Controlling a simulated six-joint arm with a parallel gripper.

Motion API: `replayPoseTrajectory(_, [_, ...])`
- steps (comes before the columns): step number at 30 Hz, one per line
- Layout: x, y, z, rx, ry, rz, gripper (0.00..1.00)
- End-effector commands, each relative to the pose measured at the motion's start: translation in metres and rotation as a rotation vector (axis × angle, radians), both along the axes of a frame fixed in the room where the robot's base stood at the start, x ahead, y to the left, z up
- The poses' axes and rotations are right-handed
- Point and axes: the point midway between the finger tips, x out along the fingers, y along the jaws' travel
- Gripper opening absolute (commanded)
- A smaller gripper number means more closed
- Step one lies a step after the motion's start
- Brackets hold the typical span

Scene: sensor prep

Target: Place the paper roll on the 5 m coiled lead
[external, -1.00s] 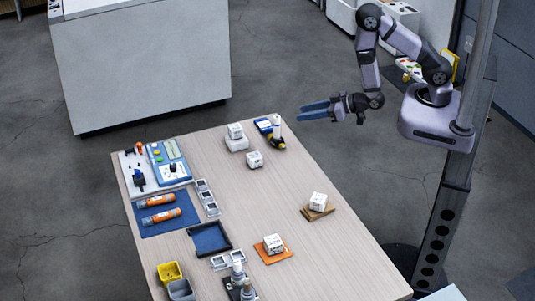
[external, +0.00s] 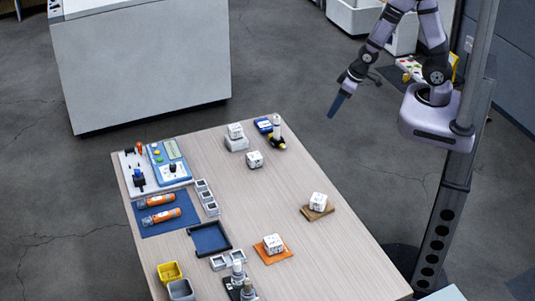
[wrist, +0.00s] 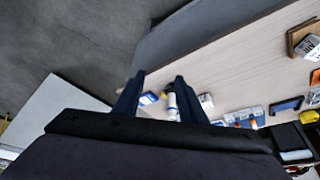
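My gripper (external: 338,104) is in the air beyond the far right edge of the table, fingers angled down. In the wrist view its two fingers (wrist: 156,92) stand apart with nothing held between them. No paper roll or coiled lead can be named with certainty. Small white printed blocks stand on a white base (external: 236,132), on the bare table (external: 254,159), on a brown board (external: 318,200) and on an orange mat (external: 273,243); their print is unreadable. A white upright cylinder (external: 276,125) stands at the far end; it also shows in the wrist view (wrist: 172,107).
A blue item (external: 263,126) lies beside the white cylinder. Orange tubes (external: 158,201) lie on a blue mat at left. A dark blue tray (external: 209,238), a yellow bin (external: 169,271) and a grey bin (external: 181,290) stand near the front. The table's middle is clear.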

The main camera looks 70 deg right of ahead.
Motion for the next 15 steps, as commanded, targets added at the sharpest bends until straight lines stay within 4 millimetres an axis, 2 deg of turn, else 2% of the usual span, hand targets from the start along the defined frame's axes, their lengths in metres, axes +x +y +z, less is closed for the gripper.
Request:
replayPoseTrajectory(1, [-0.011,-0.005,0.01,-0.003,0.044,-0.006,0.38])
replayPoseTrajectory(9, [-0.085,-0.025,0.043,-0.022,0.301,-0.026,0.38])
replayPoseTrajectory(15, [-0.113,-0.03,0.056,-0.029,0.391,-0.034,0.38])
